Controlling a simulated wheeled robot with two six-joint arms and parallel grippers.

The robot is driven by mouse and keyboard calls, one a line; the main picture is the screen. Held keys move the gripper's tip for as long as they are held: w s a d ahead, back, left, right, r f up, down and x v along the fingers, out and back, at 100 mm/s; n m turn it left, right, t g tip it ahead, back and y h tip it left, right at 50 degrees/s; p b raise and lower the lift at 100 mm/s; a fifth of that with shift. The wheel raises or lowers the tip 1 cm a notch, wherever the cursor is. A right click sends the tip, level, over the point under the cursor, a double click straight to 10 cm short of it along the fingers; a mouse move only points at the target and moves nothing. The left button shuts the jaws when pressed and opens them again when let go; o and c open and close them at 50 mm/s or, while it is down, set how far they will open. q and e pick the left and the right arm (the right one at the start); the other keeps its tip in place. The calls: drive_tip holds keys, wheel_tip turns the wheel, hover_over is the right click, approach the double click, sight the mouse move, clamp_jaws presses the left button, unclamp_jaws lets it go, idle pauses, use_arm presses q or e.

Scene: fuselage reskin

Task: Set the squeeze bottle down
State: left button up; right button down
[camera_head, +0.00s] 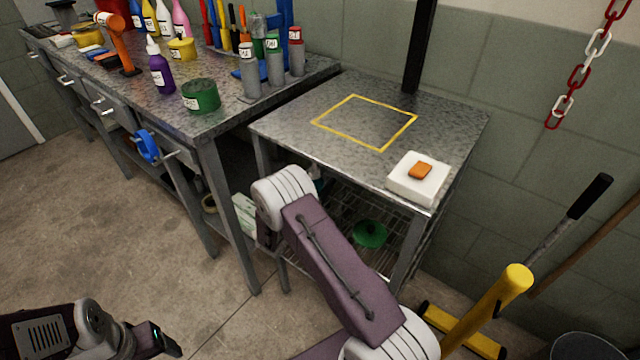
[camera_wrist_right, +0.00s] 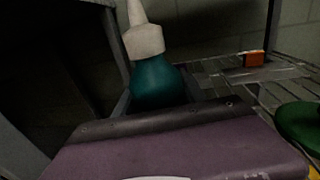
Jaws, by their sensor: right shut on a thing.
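A teal squeeze bottle (camera_wrist_right: 155,83) with a white cap and nozzle stands nearly upright in the right wrist view. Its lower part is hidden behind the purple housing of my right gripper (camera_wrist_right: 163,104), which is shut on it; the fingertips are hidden. In the head view my right arm covers most of this gripper; a small teal patch of the bottle (camera_head: 318,185) shows beside the wrist, below the side table's top. My left gripper (camera_head: 162,342) is low at the bottom left, away from the tables; its jaw opening is unclear.
The metal side table (camera_head: 290,122) has a yellow square outline (camera_head: 365,122) with clear surface inside. A white block with an orange piece (camera_head: 418,177) sits at its front right corner. A green round item (camera_head: 370,233) lies on the wire shelf below. The workbench (camera_head: 215,120) holds several bottles and tools.

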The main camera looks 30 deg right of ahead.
drive_tip(key=shift+f, duration=0.15)
drive_tip(key=c, duration=0.7)
unclamp_jaws()
